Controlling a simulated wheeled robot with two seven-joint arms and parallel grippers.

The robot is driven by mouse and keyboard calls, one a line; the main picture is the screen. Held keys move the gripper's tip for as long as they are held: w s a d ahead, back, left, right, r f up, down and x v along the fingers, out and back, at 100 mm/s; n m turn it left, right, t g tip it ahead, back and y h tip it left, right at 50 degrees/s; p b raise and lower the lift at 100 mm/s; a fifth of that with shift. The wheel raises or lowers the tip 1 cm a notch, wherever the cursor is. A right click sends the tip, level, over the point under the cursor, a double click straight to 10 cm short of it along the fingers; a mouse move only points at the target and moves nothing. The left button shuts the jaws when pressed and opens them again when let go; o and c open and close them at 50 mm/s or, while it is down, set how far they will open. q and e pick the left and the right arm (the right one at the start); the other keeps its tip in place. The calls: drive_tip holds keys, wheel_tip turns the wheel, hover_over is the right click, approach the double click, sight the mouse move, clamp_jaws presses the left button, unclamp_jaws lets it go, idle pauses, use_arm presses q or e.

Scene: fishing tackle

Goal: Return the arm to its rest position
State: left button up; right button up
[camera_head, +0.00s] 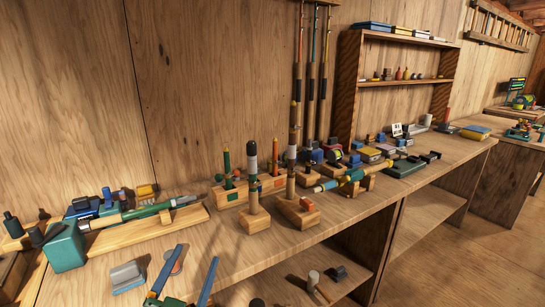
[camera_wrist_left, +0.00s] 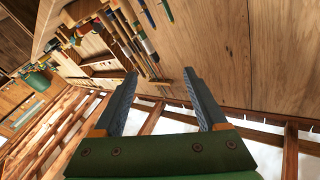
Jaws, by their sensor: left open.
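My left gripper (camera_head: 197,253) shows at the bottom of the head view, its two blue fingers spread apart with nothing between them. In the left wrist view the gripper (camera_wrist_left: 160,73) is also open and empty, facing the wooden wall, with the room appearing tilted. The fingers appear in front of the workbench (camera_head: 234,247) in the head view. I cannot tell their exact height above it. My right gripper is in neither view.
A grey block (camera_head: 127,276) lies near the fingers. A rod section lies on a wooden cradle (camera_head: 150,233). Upright handles stand in wooden blocks (camera_head: 255,219). A mallet (camera_head: 316,282) lies on the lower shelf. Fishing rods (camera_head: 310,75) stand against the wall.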

use_arm(q)
drive_tip(key=s+a+f+n+g+y, duration=0.1)
drive_tip(key=s+a+f+n+g, duration=0.2)
drive_tip(key=f, duration=0.4)
drive_tip(key=s+f+g+y, duration=0.1)
drive_tip(key=s+f+g, duration=0.1)
drive_tip(key=f+g, duration=0.35)
drive_tip(key=s+f+g, duration=0.7)
drive_tip(key=s+f, duration=0.7)
drive_tip(key=s, duration=0.2)
wheel_tip(320, 180, down, 17)
drive_tip(key=s+g, duration=0.2)
drive_tip(key=s, duration=0.1)
drive_tip(key=s+a+f, duration=0.1)
drive_tip(key=s+f, duration=0.8)
drive_tip(key=s, duration=0.2)
drive_tip(key=shift+s+a+g+p, duration=0.2)
drive_tip(key=shift+s+g+p, duration=0.05)
drive_tip(key=shift+g+p, duration=0.2)
